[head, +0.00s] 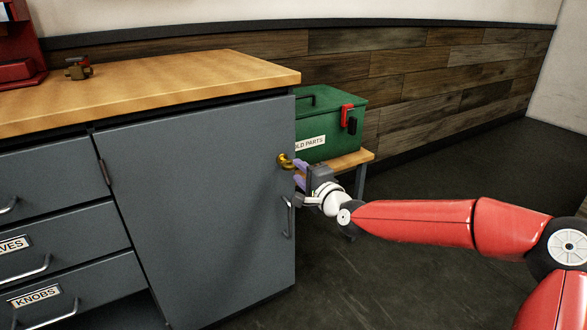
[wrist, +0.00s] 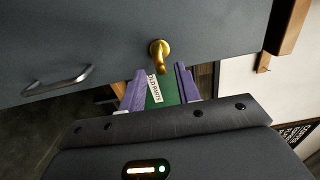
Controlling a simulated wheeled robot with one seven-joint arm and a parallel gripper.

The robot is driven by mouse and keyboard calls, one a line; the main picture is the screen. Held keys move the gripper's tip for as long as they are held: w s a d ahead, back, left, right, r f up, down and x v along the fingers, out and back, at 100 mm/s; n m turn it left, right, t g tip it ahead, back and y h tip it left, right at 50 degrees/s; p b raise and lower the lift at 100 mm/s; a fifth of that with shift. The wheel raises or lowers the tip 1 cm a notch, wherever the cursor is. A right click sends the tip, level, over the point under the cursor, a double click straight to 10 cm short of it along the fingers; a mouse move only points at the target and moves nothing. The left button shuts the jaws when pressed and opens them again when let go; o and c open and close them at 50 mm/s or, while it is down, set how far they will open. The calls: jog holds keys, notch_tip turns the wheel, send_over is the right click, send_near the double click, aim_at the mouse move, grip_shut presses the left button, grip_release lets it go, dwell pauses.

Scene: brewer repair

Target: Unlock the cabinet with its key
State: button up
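The grey cabinet door (head: 200,220) is shut, below the wooden worktop. A gold key-like piece (head: 284,161) sticks out from the door near its right edge. In the wrist view this piece (wrist: 158,55) has a round base on the door (wrist: 80,40) and a bent stem. I cannot tell lock and key apart. My gripper (head: 300,174) is right of the gold piece, close to the door. In the wrist view its purple fingers (wrist: 159,71) are apart, with the stem's end near the gap between their tips. They do not appear closed on it.
A metal door handle (head: 287,217) lies just below my gripper. A green box (head: 328,125) labelled OLD PARTS stands on a low wooden bench (head: 355,159) behind it. Drawers (head: 60,255) are at the left. The floor at right is clear.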

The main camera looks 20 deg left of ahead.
jog(key=shift+v, duration=1.5)
jog(key=s+d+f+n+g+h, duration=0.2)
jog(key=s+f+n+g+h, duration=0.15)
jog(key=f+n, duration=0.2)
jog(key=s+d+f+n+h+p, duration=0.1)
jog(key=s+d+h, duration=0.15)
jog(key=d, duration=0.25)
jog(key=s+d+f+n+h, duration=0.1)
jog(key=s+d+h, duration=0.15)
jog(key=d, duration=0.25)
jog(key=s+d+r+h, duration=0.3)
jog(key=s+d, duration=0.2)
jog(key=d, duration=0.2)
jog(key=s+d+r+h, duration=0.2)
jog(key=s+d+r, duration=0.1)
jog(key=s+d, duration=0.4)
jog(key=s+d+r+g+p, duration=0.1)
jog(key=s+d+r+g, duration=0.1)
jog(key=s+d, duration=0.6)
jog(key=s, duration=0.4)
jog(key=shift+s+n+g, duration=0.35)
jog(key=shift+s, duration=0.05)
